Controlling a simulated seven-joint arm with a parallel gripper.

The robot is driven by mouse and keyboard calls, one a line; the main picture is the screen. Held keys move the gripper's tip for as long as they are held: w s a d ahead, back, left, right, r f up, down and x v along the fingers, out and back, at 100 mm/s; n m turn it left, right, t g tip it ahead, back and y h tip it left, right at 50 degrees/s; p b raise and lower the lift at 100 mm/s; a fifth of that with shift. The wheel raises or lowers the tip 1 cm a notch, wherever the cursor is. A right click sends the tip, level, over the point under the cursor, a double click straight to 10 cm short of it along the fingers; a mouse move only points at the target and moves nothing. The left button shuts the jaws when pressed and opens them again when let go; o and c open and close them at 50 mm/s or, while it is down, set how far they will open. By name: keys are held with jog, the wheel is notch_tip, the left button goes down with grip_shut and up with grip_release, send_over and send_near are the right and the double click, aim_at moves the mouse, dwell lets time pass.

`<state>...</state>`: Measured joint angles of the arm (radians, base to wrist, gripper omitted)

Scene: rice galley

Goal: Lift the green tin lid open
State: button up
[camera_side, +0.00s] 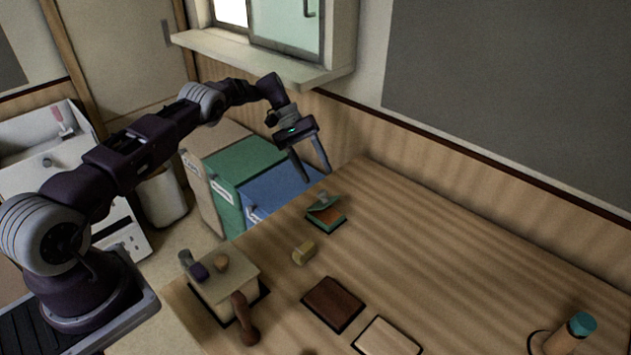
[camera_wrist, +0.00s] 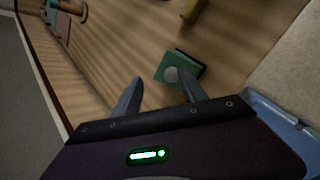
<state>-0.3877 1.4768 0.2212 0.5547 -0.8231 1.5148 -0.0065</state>
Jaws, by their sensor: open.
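A small green tin (camera_side: 327,215) sits near the back left edge of the wooden table, with a grey knob on top and a brownish patch on its upper face. In the wrist view the green tin (camera_wrist: 186,62) shows a green top with a round grey knob, partly behind one finger. I cannot tell whether its lid is raised at all. My gripper (camera_side: 317,177) is open and empty, above the tin and apart from it in the side view. In the wrist view the fingers of my gripper (camera_wrist: 152,77) point toward it.
A yellow block (camera_side: 303,252) lies in front of the tin. A pale box (camera_side: 229,288), a brown handled object (camera_side: 245,319), a dark slab (camera_side: 332,303) and a light slab (camera_side: 387,338) are nearer. A teal-capped cylinder (camera_side: 572,336) is at right. The table's middle right is clear.

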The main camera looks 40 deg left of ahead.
notch_tip(320, 180, up, 3)
dwell(0.3)
